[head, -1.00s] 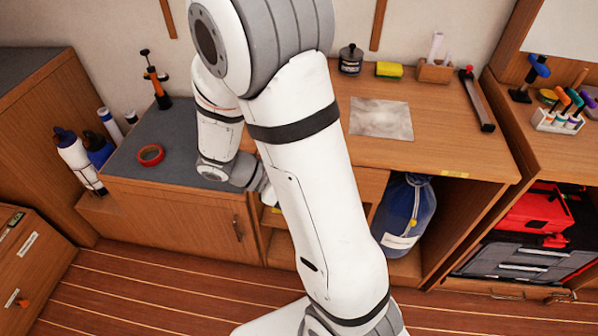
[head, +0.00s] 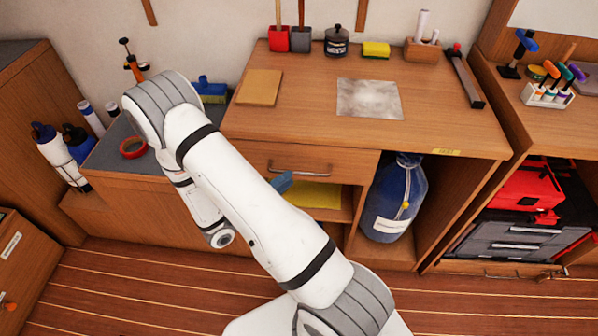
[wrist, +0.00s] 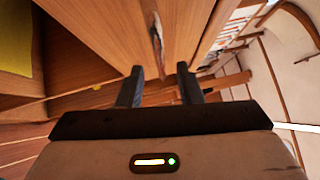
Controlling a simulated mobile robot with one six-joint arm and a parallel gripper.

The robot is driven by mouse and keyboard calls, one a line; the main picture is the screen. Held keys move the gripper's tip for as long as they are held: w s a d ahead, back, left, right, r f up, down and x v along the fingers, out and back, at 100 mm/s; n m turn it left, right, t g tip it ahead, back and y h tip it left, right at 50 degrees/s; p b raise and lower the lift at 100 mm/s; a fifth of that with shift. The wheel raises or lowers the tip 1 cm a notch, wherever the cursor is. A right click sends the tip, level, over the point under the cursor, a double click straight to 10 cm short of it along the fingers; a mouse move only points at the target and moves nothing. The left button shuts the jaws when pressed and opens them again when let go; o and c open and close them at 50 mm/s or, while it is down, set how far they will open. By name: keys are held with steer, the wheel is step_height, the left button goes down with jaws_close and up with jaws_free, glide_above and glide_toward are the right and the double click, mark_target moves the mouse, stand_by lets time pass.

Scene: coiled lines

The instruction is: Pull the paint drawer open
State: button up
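A wooden drawer front (head: 345,166) with a metal bar handle (head: 300,169) sits under the workbench top in the head view. It looks shut. No paint label is readable on it. In the wrist view my gripper (wrist: 160,82) is open and empty, its two dark fingers apart. A metal handle (wrist: 157,48) on a wooden front (wrist: 105,35) lies ahead, roughly in line with the finger gap and apart from the fingertips. In the head view my arm hides most of my gripper. A small blue piece shows beside the arm below the drawer; I cannot tell if it is a fingertip.
An open shelf below the drawer holds a yellow item (head: 315,195). A blue bag (head: 393,200) stands in the bay to the right. A lower grey-topped cabinet with a red tape roll (head: 132,147) is at left. The floor in front is mostly clear.

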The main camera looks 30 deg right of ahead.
mark_target(297, 172)
steer(key=shift+x, duration=2.3)
jaws_close()
